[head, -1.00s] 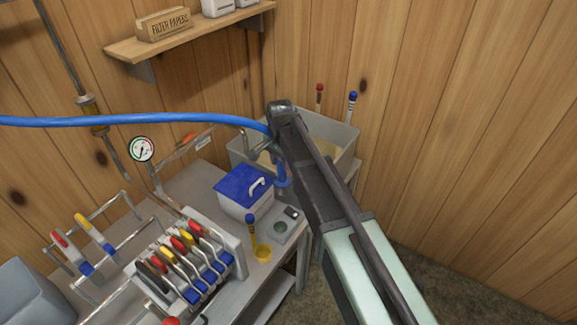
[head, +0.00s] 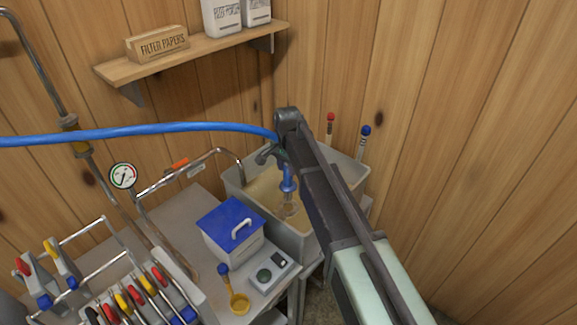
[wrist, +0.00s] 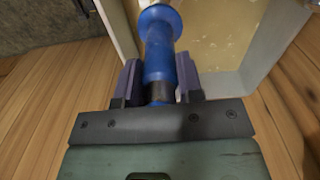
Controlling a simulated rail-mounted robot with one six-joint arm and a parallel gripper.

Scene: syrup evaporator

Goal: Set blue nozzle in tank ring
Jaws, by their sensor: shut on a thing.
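The blue nozzle (head: 288,184) hangs from the blue hose (head: 140,131) in the head view, over the near side of the grey tank (head: 305,240). My gripper (head: 274,156) is shut on it; in the wrist view, the purple fingers of my gripper (wrist: 158,82) flank the nozzle's blue body (wrist: 158,50), which has a wide collar. A small pale ring shape (head: 288,209) shows just below the nozzle tip in the head view, probably the tank ring. I cannot tell whether the tip touches it. The wrist view shows amber liquid (wrist: 222,30) but no clear ring.
A white box with a blue lid (head: 232,228) stands left of the tank, near a small grey device (head: 268,276) and a yellow scoop (head: 238,301).

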